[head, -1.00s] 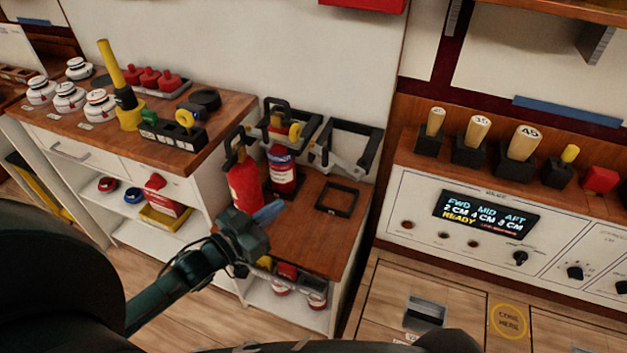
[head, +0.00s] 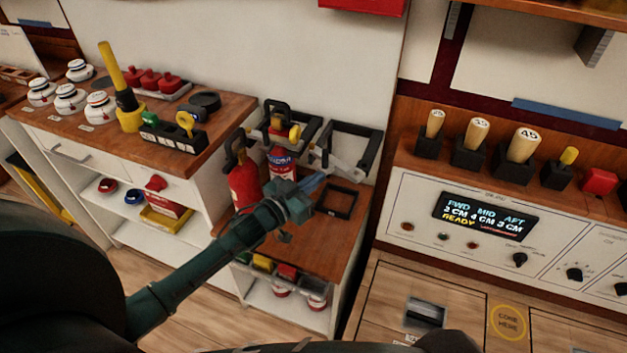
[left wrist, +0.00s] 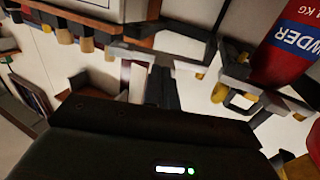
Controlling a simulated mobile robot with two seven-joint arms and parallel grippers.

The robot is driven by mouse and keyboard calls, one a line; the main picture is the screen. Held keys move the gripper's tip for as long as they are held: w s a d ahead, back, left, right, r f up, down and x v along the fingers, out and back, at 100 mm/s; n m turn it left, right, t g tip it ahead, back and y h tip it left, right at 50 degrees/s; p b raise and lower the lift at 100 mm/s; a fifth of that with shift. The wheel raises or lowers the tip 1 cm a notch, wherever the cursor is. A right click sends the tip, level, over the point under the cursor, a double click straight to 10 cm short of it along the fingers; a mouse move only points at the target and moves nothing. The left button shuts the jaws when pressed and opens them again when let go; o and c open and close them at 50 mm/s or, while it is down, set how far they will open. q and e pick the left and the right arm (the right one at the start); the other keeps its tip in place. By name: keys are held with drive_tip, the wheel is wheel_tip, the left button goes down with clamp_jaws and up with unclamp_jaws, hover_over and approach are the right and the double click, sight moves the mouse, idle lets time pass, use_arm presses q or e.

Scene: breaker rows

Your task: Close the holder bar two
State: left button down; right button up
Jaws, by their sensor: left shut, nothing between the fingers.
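Wall holders with black frames stand above a low wooden-topped cabinet. The middle holder (head: 300,133) is around a red extinguisher (head: 281,165) with a blue and white label. The right holder (head: 356,128) is empty, with a pale grey bar (head: 345,166) hanging below its frame. No number shows on them, so I cannot tell which is two. My left gripper (head: 318,184) is shut and empty, its blue fingertips in front of the holders, just left of the grey bar. In the left wrist view the fingers (left wrist: 161,88) point toward dark holder frames; contact is unclear. My right gripper is not in view.
Another red extinguisher (head: 243,186) stands left of my gripper. A black square ring (head: 338,202) lies on the cabinet top (head: 313,240). A control panel (head: 487,215) with a display and handles is at the right. A wooden-topped counter (head: 190,150) is at the left.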

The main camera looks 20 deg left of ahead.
sight(340, 171)
use_arm(q)
drive_tip(key=w+d, duration=0.2)
drive_tip(key=d, duration=0.1)
drive_tip(key=shift+w+d, duration=0.15)
drive_tip(key=shift+w, duration=0.05)
drive_tip(key=shift+s, duration=0.1)
idle(0.3)
